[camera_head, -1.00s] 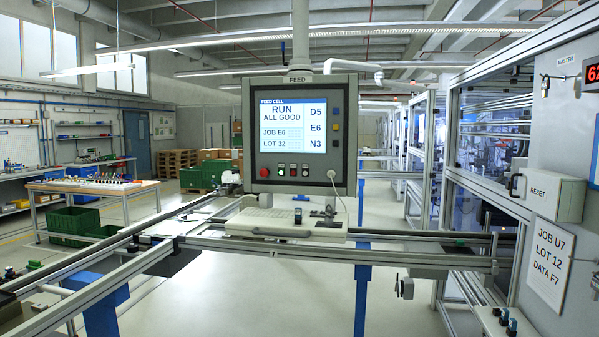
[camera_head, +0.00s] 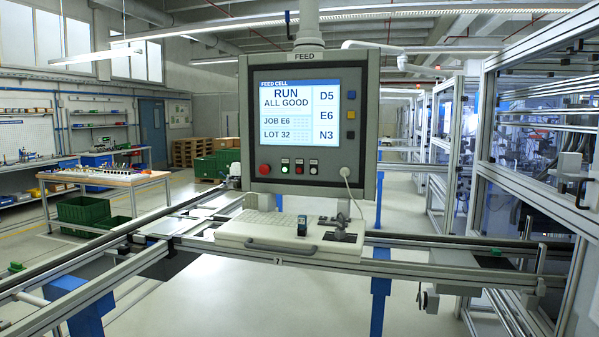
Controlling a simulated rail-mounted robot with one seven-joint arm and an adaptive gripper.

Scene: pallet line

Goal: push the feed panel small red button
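The feed panel (camera_head: 308,180) hangs upright in the middle of the head camera view, under a sign reading FEED. Its lit screen (camera_head: 297,118) reads RUN, ALL GOOD. Below the screen, a larger round red button (camera_head: 264,169) sits at the left. To its right is a row of small buttons on light plates: a left one (camera_head: 285,168), a middle one (camera_head: 299,169) and a right one (camera_head: 313,169). The left one looks green and the middle one reddish, but they are too small to be sure. My gripper is not in view.
A white keyboard shelf (camera_head: 275,240) with a small blue-black device (camera_head: 302,228) juts out below the panel. A metal rail frame (camera_head: 400,270) crosses in front. A workbench (camera_head: 105,178) and green crates (camera_head: 86,211) stand at left. Glazed machine enclosures (camera_head: 535,140) line the right.

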